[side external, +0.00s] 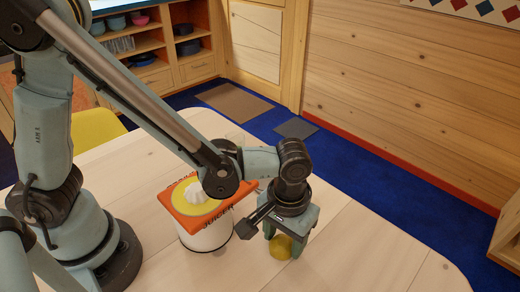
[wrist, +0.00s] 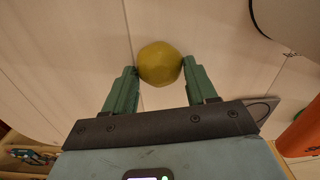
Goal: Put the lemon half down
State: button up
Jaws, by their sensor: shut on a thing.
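The lemon half (side external: 281,246) is a yellow rounded piece at my gripper's fingertips, low over the pale wooden table (side external: 345,255). My gripper (side external: 284,240) points down and is shut on it. In the wrist view the lemon half (wrist: 160,64) sits between the two green fingers of my gripper (wrist: 160,72), with its rounded yellow side showing. I cannot tell whether its underside touches the table. Its cut face is not visible.
A juicer (side external: 203,228) with a white body, orange top and pale ridged cone stands just left of my gripper. A yellow chair (side external: 97,127) is behind the table. The tabletop right of my gripper is clear, up to its rounded edge.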

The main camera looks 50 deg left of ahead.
aim_at(284, 239)
jog(key=shift+f, duration=0.15)
jog(key=o, duration=1)
jog(key=shift+o, duration=0.2)
notch_tip(284, 239, up, 12)
jog(key=a+t, duration=0.1)
jog(key=a, duration=0.2)
jog(key=w+a+r+t, duration=0.1)
jog(key=a, duration=0.3)
jog(key=a+r+t+h, duration=0.1)
jog(key=a, duration=0.3)
jog(key=shift+w+a+m, duration=0.15)
jog(key=shift+w+m, duration=0.15)
jog(key=shift+w, duration=0.05)
jog(key=s+a+m+t+y, duration=0.1)
jog(key=a+t, duration=0.3)
jog(key=a, duration=0.5)
jog(key=shift+a+f, duration=0.2)
jog(key=shift+a, duration=0.2)
jog(key=shift+s, duration=0.1)
